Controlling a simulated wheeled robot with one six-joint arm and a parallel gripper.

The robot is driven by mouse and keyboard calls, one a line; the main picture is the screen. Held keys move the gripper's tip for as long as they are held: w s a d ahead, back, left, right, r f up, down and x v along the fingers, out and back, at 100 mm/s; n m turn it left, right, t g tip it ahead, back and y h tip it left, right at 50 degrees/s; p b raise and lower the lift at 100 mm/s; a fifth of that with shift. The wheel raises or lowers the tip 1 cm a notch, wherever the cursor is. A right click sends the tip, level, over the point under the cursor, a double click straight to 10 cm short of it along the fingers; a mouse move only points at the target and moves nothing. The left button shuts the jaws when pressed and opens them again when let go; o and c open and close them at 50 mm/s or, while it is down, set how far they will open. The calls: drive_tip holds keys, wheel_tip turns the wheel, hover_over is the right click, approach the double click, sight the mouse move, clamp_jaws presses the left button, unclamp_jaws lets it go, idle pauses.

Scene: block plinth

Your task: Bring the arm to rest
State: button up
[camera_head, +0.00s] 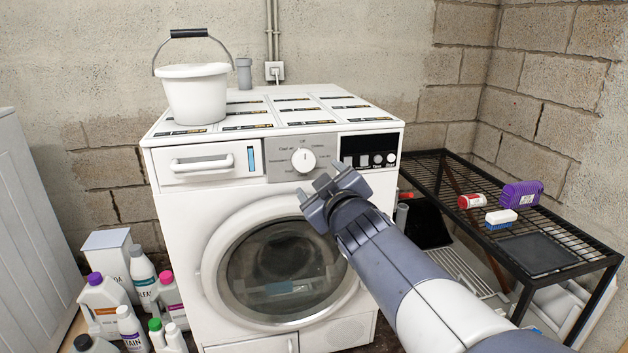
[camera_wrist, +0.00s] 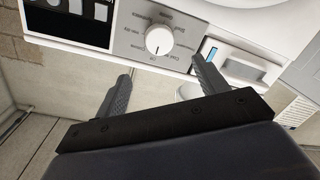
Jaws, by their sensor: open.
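My arm reaches from the lower right in the head view. My gripper (camera_head: 333,192) is in front of the washing machine (camera_head: 180,225), just below its round dial (camera_head: 304,160). In the wrist view my gripper (camera_wrist: 163,85) has its two fingers well apart with nothing between them. The dial (camera_wrist: 159,40) shows beyond the fingertips there, on the grey panel. The gripper appears clear of the dial and the panel, though the exact gap is hard to tell. The machine's round door (camera_head: 285,268) is closed, and my arm hides part of its right side.
A black wire rack (camera_head: 480,192) at right holds a red-and-white can (camera_head: 471,201), a brush (camera_head: 500,218) and a purple item (camera_head: 522,194). Several bottles (camera_head: 103,300) stand at lower left.

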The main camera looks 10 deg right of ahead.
sight(304, 161)
drive_tip(key=shift+w, duration=0.1)
drive_tip(key=w, duration=0.7)
drive_tip(key=w+b, duration=0.1)
drive_tip(key=w, duration=0.2)
drive_tip(key=shift+w+a+f, duration=0.3)
drive_tip(key=shift+w, duration=0.05)
drive_tip(key=shift+s, duration=0.2)
